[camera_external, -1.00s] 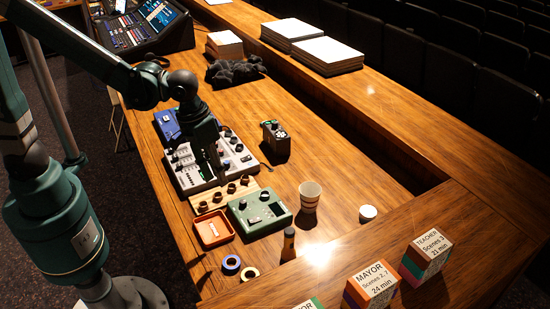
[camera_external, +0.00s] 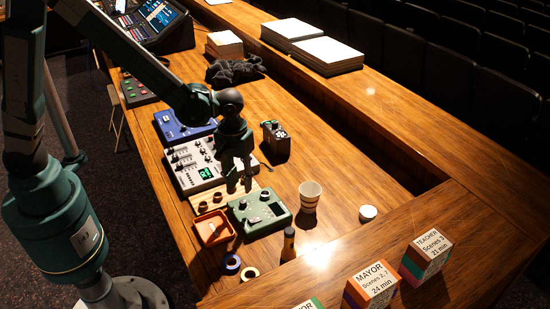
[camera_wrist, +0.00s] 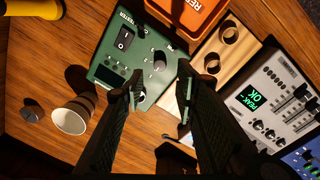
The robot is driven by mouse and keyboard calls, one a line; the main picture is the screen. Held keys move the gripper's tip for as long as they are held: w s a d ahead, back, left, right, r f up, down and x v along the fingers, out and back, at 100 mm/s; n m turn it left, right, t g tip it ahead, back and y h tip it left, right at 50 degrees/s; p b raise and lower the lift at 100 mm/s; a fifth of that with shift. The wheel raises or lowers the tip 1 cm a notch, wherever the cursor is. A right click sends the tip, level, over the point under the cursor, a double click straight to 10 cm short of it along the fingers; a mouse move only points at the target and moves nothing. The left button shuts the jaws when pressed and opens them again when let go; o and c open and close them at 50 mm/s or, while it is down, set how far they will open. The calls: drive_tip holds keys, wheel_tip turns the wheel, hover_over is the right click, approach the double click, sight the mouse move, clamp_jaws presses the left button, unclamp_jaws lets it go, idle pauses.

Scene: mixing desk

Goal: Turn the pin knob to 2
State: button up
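The green tester box (camera_external: 262,214) lies on the desk, and it also shows in the wrist view (camera_wrist: 108,50). A dark round knob (camera_wrist: 160,62) stands on its face, with a black rocker switch (camera_wrist: 125,38) and a small dark display beside it. I cannot read a label that says which control is the pin knob. My gripper (camera_external: 240,188) is above the back edge of the box. In the wrist view my gripper (camera_wrist: 160,88) is open, with an empty gap between its fingers. The dark knob is just beyond the fingertips, and the left finger covers part of the box.
A light wooden block with round holders (camera_wrist: 240,45) and an orange tray (camera_external: 214,229) adjoin the box. The grey mixer (camera_external: 192,165) lies behind, with a green screen. A striped paper cup (camera_external: 309,196) stands to the right. The desk right of the cup is mostly clear.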

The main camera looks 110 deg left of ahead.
sight(242, 202)
drive_tip(key=shift+f, duration=0.1)
idle(0.3)
drive_tip(key=shift+w+f+b, duration=0.2)
drive_tip(key=shift+f+b, duration=0.1)
drive_tip(key=shift+f, duration=3.5)
drive_tip(key=c, duration=0.9)
